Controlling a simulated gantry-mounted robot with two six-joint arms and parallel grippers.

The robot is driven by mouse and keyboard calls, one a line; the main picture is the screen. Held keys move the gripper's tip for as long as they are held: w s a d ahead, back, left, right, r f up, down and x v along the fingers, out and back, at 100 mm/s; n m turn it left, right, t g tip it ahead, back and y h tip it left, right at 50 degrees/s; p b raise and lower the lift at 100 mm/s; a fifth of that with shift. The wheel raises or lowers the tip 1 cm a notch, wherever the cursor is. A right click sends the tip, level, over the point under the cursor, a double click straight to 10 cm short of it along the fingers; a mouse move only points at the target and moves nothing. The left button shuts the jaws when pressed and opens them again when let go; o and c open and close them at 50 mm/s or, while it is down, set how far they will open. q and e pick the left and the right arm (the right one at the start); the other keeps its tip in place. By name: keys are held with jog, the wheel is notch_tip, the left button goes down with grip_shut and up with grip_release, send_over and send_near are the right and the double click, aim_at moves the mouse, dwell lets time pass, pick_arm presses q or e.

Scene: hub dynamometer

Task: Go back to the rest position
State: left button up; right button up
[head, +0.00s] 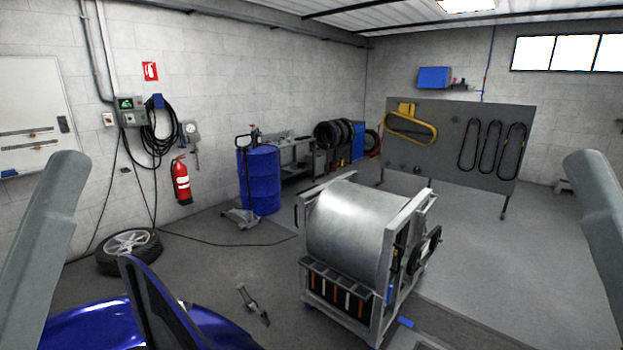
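Only parts of my two arms show, as grey links at the left and right edges of the head view. Neither gripper is in the picture, so what they hold or how they stand is hidden. The hub dynamometer, a large silver roller (358,228) in a light metal frame (385,318), stands on the floor in the middle right. No arm link touches it in this view.
A blue car body (85,328) fills the lower left. A wheel (128,250) lies on the floor behind it. The floor at right is clear.

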pick_arm(q)
notch_tip(320, 180, up, 18)
jog(key=p, duration=1.4)
jog(key=shift+r, duration=0.2)
pick_arm(e)
notch_tip(320, 180, up, 18)
jog(key=shift+r, duration=0.2)
pick_arm(q)
jog(key=shift+w+f, duration=0.1)
pick_arm(e)
jog(key=shift+w+f, duration=0.1)
